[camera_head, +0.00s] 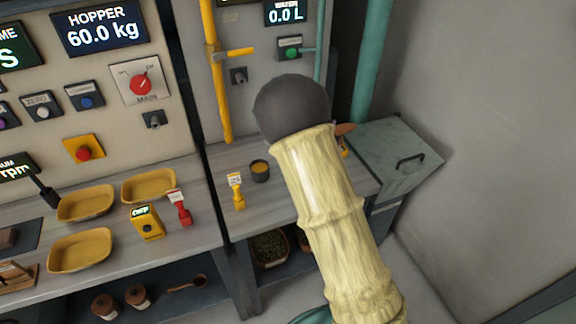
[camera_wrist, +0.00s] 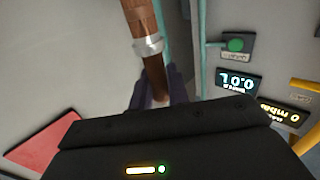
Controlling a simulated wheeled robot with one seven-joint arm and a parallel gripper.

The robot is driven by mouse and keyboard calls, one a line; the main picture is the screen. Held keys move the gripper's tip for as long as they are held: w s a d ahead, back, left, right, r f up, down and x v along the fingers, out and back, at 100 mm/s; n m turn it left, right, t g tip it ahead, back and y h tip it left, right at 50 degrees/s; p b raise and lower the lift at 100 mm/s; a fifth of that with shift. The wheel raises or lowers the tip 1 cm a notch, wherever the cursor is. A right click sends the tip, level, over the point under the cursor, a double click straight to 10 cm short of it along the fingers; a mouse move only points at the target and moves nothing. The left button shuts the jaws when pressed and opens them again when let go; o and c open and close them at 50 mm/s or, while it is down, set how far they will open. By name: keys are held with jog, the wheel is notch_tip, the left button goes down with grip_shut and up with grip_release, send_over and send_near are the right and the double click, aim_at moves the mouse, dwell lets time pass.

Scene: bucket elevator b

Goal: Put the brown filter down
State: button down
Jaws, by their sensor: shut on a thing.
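A brown rod-like thing with a silver collar, which looks like the brown filter (camera_wrist: 140,20), runs up from between the fingers of my gripper (camera_wrist: 159,92) in the wrist view. My gripper is shut on its lower part. Its far end leaves the top of the picture. In the head view my arm hides the gripper, and only a small brown tip (camera_head: 345,128) shows to the right of the arm's dark round joint. I cannot tell how high the filter is above the bench.
The right bench (camera_head: 225,190) holds a small dark cup (camera_head: 260,171) and a yellow tagged thing (camera_head: 237,190). A grey-green lidded bin (camera_head: 398,160) stands at right. A teal pipe (camera_head: 372,60) rises behind it. Yellow trays (camera_head: 86,203) sit on the left counter.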

jog(key=shift+s, duration=0.15)
jog(key=shift+f, duration=0.25)
jog(key=shift+f+p, duration=0.6)
jog(key=shift+f, duration=2.05)
jog(key=shift+f+p, duration=0.55)
jog(key=shift+f, duration=1.5)
jog(key=shift+f, duration=0.2)
jog(key=c, duration=1.3)
grip_release()
jog(key=shift+c, duration=0.2)
